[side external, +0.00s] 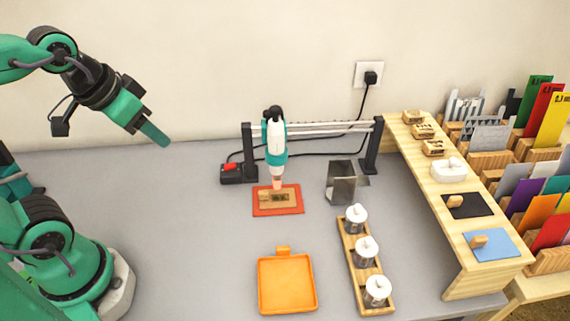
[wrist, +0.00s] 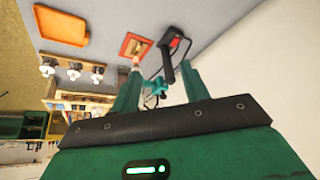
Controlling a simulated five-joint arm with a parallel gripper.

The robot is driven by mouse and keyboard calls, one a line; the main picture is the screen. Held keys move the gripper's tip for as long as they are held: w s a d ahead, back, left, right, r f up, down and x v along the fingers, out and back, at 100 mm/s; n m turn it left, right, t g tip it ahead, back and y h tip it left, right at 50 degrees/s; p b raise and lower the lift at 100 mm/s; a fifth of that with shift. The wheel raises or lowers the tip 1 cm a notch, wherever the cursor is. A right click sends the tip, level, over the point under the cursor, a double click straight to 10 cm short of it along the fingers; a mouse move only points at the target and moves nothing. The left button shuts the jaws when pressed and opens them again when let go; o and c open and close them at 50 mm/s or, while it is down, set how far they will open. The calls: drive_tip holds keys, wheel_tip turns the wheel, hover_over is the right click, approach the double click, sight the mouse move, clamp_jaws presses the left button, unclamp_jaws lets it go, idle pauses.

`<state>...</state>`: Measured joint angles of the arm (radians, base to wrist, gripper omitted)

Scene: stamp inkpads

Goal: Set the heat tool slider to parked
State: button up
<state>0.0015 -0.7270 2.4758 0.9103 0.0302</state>
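The heat tool (side external: 275,150), white and teal, hangs nozzle down from the slider rail (side external: 325,128). It is near the rail's left end, with its nozzle over a tan piece (side external: 268,198) on an orange-red mat (side external: 298,208). A black box with a red switch (side external: 230,170) sits by the rail's left post. My gripper (side external: 154,133) is up in the air, left of the heat tool and clear of it. In the wrist view, my gripper (wrist: 162,74) has its two teal fingers apart with nothing held. The heat tool's body is partly hidden there behind a finger.
A bent metal stand (side external: 341,184) is below the rail, right of the mat. An orange tray (side external: 286,285) and a wooden rack of white-lidded jars (side external: 352,250) are in front. A wooden shelf (side external: 425,185) bounds the right. The table between my gripper and the rail is clear.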

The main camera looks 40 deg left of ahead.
drive_tip(key=w+d+m+g, duration=0.1)
drive_tip(key=w+m, duration=0.4)
drive_tip(key=w, duration=0.3)
drive_tip(key=w+d+r+m+g, duration=0.1)
drive_tip(key=w+m+g, duration=0.1)
drive_tip(key=w+m, duration=0.4)
drive_tip(key=w+d+m+g, duration=0.2)
drive_tip(key=w+m, duration=0.4)
drive_tip(key=w, duration=0.5)
drive_tip(key=shift+w+r, duration=0.35)
drive_tip(key=shift+w, duration=0.05)
drive_tip(key=shift+w+f+m+g, duration=0.2)
drive_tip(key=shift+w+m+g, duration=0.1)
drive_tip(key=shift+w, duration=0.05)
drive_tip(key=shift+f, duration=0.1)
drive_tip(key=shift+f, duration=3.85)
drive_tip(key=shift+c, duration=0.3)
